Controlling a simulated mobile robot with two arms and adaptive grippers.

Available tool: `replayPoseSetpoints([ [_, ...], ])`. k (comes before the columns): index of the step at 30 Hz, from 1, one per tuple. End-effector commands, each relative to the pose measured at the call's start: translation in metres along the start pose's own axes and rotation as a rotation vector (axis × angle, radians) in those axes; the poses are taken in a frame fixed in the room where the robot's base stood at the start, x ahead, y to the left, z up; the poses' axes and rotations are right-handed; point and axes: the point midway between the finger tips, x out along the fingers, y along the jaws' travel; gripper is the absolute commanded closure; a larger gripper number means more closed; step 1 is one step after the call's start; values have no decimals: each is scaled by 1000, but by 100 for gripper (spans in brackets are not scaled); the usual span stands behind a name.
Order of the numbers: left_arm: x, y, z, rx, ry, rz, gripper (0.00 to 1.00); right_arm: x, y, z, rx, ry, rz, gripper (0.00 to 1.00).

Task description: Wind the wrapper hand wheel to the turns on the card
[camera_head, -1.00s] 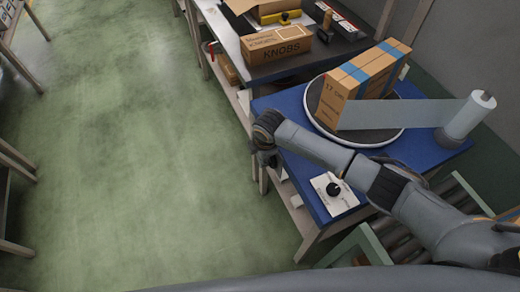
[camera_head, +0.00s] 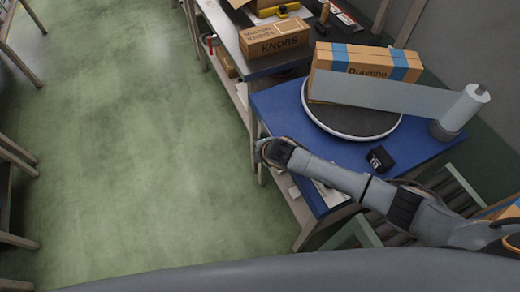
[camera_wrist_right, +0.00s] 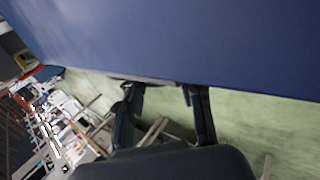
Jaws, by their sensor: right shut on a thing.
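My right gripper (camera_head: 266,151) is at the left edge of the blue wrapper table (camera_head: 283,110), and it is shut. In the right wrist view its two fingers (camera_wrist_right: 163,108) stand below the blue table edge, with a thin grey piece between them, likely part of the hand wheel. The wheel is mostly hidden. A brown carton (camera_head: 368,64) stands on the round turntable (camera_head: 360,133). Pale film (camera_head: 390,96) runs from the carton to the roll (camera_head: 465,108). A small black block with white marks (camera_head: 380,158) sits on the table. My left gripper is not in view.
A bench with a KNOBS carton (camera_head: 274,40) stands beyond the blue table. A white panel (camera_head: 328,194) on the table is mostly covered by my right arm. A roller conveyor (camera_head: 455,190) is at the right. The green floor (camera_head: 130,130) at the left is clear.

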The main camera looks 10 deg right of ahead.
Motion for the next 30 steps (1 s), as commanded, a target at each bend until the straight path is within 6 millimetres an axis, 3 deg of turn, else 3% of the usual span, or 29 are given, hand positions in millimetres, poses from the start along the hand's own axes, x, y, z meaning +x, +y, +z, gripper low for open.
replayPoseSetpoints([
  [4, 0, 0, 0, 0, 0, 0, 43, 0, -1, 0, 0, 0, -2, 95],
  [5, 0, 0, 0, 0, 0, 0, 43, 0, -1, 0, 0, 0, -3, 61],
  [8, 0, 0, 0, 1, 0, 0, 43, 0, -1, 0, 0, 0, -3, 42],
  [20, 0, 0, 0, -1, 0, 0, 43, -4, 0, 0, 0, 0, -1, 42],
  [26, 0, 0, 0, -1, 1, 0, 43, -30, -1, 1, -1, 0, -1, 42],
  [30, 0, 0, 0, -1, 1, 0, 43, -58, 0, 0, 0, 1, -1, 42],
])
